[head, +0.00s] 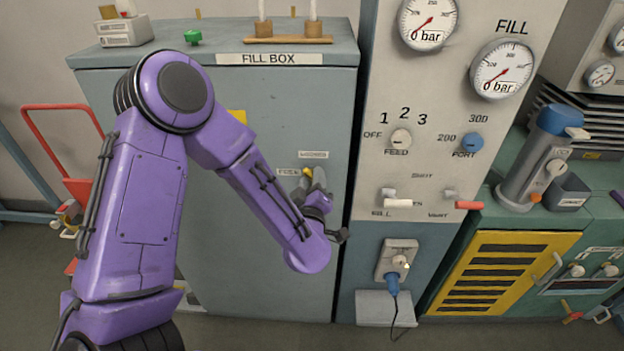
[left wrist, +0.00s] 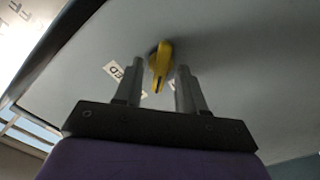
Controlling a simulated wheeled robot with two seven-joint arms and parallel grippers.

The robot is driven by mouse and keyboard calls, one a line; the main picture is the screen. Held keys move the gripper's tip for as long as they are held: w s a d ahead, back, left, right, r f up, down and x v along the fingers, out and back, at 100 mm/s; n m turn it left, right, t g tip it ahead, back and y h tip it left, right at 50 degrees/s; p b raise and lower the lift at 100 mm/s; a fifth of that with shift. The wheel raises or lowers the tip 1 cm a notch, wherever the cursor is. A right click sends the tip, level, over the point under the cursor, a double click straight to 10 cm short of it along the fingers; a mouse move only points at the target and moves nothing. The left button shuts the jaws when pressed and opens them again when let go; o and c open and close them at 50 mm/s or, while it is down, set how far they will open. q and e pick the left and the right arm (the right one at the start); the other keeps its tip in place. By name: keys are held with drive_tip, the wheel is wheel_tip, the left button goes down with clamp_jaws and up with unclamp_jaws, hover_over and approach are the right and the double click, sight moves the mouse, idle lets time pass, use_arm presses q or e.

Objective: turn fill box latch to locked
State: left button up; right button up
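The fill box (head: 230,270) is a grey cabinet with a "FILL BOX" label on its upper edge. Its yellow latch (head: 307,172) is on the door, mostly hidden behind my left gripper, between two small white labels. My left gripper (head: 318,180) is at the latch. In the left wrist view the yellow latch (left wrist: 160,65) stands between the two grey fingers of the left gripper (left wrist: 160,92), with gaps on both sides. The fingers are open and look apart from it. One label near the latch is partly cut off by a finger. My right gripper is not in view.
To the right is a panel with gauges (head: 503,68), a feed knob (head: 400,138), a port knob (head: 471,142) and small levers. A blue plug (head: 392,284) sits in a socket below. A red hand truck (head: 75,150) stands left.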

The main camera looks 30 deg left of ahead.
use_arm(q)
drive_tip(key=shift+w+a, duration=0.15)
drive_tip(key=shift+w, duration=0.05)
clamp_jaws()
drive_tip(key=shift+m, duration=0.3)
drive_tip(key=shift+m+p, duration=1.65)
drive_tip(key=shift+m, duration=2.25)
unclamp_jaws()
drive_tip(key=shift+w, duration=0.1)
